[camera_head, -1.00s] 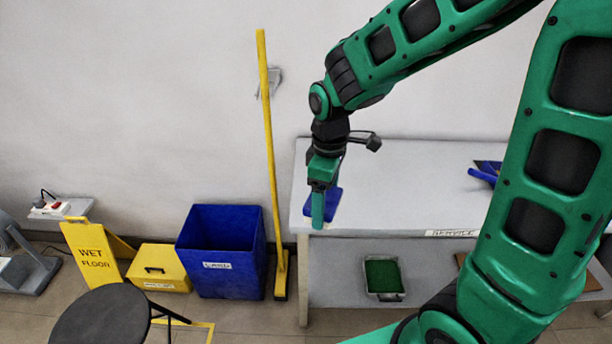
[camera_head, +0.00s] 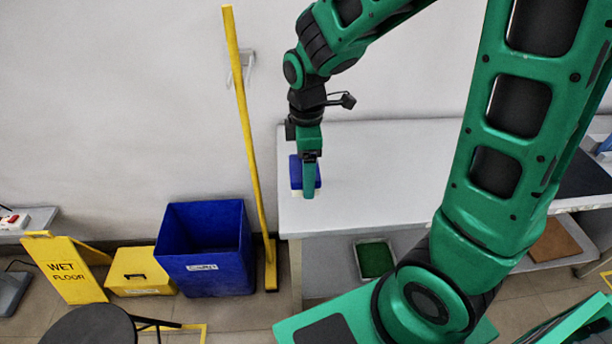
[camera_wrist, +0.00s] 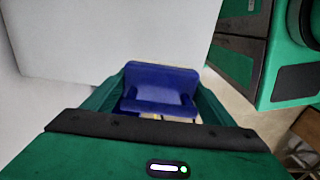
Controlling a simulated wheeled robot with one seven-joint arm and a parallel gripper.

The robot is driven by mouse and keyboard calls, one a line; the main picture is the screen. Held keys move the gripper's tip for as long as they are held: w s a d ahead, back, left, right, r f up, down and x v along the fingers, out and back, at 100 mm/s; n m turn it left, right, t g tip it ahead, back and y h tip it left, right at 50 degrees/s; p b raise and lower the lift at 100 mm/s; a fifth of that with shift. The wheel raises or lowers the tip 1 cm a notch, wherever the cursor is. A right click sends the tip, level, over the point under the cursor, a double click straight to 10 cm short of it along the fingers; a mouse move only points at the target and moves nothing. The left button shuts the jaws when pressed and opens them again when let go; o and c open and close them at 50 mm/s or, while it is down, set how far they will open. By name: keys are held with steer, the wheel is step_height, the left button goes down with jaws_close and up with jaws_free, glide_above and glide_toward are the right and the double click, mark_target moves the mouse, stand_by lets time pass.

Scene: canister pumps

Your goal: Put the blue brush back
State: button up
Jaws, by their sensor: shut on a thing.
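The blue brush (camera_head: 296,172) has a blue body with pale bristles beneath. It is in my gripper (camera_head: 309,190) over the left end of the grey table (camera_head: 375,205). My gripper points down and is shut on the brush. In the wrist view, the blue brush (camera_wrist: 160,88) sits between the two green fingers of my gripper (camera_wrist: 160,100). Its bristles are mostly hidden there. Whether the bristles touch the tabletop, I cannot tell.
A blue bin (camera_head: 205,250), a yellow box (camera_head: 140,272) and a yellow wet-floor sign (camera_head: 70,268) stand left of the table. A yellow broom (camera_head: 250,150) leans on the wall. A green-filled tray (camera_head: 375,260) sits on the lower shelf. The tabletop's middle is clear.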

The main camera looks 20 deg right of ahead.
steer(key=w+d+f, duration=0.1)
steer(key=w, duration=0.1)
steer(key=w+d+f, duration=0.1)
steer(key=shift+w+d+f, duration=0.1)
steer(key=shift+w+f, duration=0.2)
steer(key=shift+w, duration=0.05)
steer(key=shift+f, duration=2)
steer(key=shift+f, duration=0.1)
steer(key=o, duration=1.2)
steer(key=shift+w, duration=0.1)
